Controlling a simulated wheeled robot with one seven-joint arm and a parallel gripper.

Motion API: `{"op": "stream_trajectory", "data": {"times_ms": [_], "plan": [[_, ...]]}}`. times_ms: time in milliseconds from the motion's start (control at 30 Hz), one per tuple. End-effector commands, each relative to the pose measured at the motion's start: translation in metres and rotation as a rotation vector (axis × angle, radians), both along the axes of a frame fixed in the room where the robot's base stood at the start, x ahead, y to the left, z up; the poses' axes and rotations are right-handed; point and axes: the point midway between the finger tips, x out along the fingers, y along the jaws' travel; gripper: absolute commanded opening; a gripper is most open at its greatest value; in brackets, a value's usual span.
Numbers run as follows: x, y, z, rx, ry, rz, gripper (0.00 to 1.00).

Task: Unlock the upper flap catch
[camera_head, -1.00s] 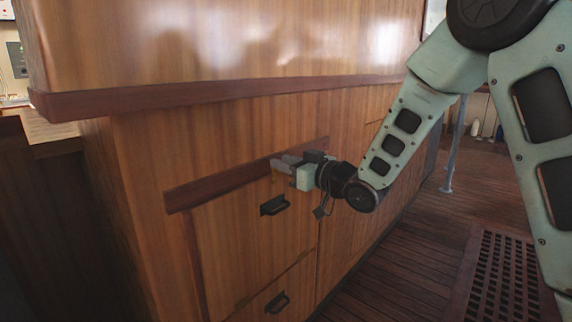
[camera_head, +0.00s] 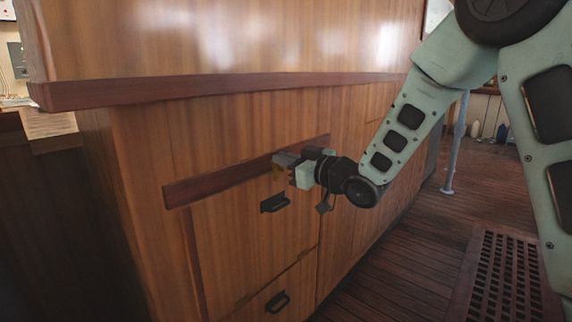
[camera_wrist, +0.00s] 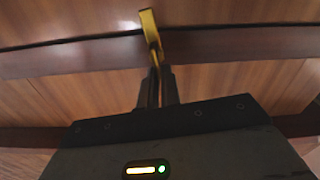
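The upper flap (camera_head: 235,245) is a wooden panel with a black handle (camera_head: 274,203), below a dark red-brown wooden strip (camera_head: 215,184). The catch is a small brass-yellow piece (camera_wrist: 149,24) lying across the dark strip in the wrist view. In the head view it is mostly hidden by my fingers, with a bit of yellow showing below them. My gripper (camera_head: 284,160) is at the strip, above and slightly right of the handle. In the wrist view its two dark fingers (camera_wrist: 155,74) are close together, with the catch's narrow lower end between their tips.
A lower flap (camera_head: 257,308) with its own black handle (camera_head: 277,302) is beneath. A long dark ledge (camera_head: 220,88) juts out above the cabinet front. Open plank floor (camera_head: 405,255) with a grating (camera_head: 500,275) lies to the right, and a grey post (camera_head: 456,145) stands behind.

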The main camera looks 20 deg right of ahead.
Motion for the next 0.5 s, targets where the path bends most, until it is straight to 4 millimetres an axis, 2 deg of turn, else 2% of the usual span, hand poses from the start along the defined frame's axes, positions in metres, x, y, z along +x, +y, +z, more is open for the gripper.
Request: {"op": "stream_trajectory", "data": {"times_ms": [33,500], "plan": [[-0.0008,0.0009,-0.0056,-0.031,-0.016,0.001,0.0],[-0.0046,0.0066,-0.011,-0.411,-0.234,0.0,0.0]]}}
